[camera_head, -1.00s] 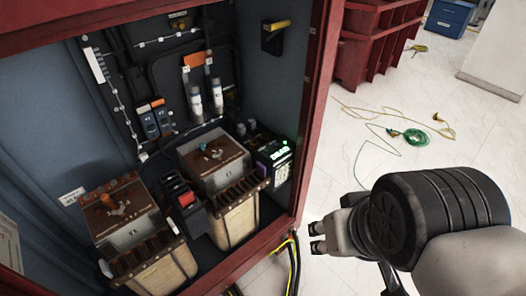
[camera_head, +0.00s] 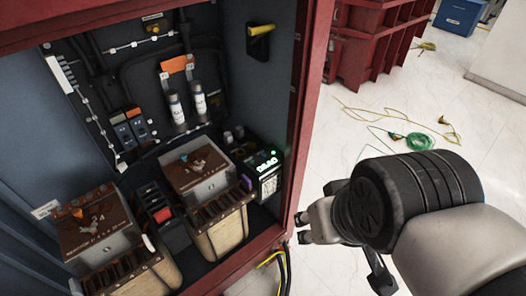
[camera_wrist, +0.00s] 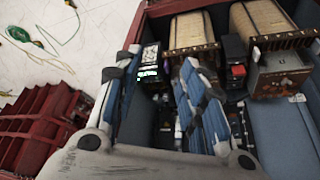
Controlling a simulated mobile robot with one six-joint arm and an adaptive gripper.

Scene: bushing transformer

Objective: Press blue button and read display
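A black device with a glowing green display (camera_head: 267,165) sits at the right side inside the open cabinet. The display digits are too small to read surely. It also shows between my fingers in the wrist view (camera_wrist: 148,72). A small purple-blue spot (camera_head: 246,183) is on the device's left side; I cannot tell whether it is the blue button. My gripper (camera_head: 304,228) is outside the cabinet, right of its red frame, apart from the device. In the wrist view my gripper (camera_wrist: 162,60) has its two fingers spread with nothing between them.
The cabinet's red frame (camera_head: 297,110) stands between my gripper and the device. Brown-topped transformers (camera_head: 196,170) and a black unit with a red block (camera_head: 163,215) fill the cabinet floor. Green cable (camera_head: 418,141) lies on the floor.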

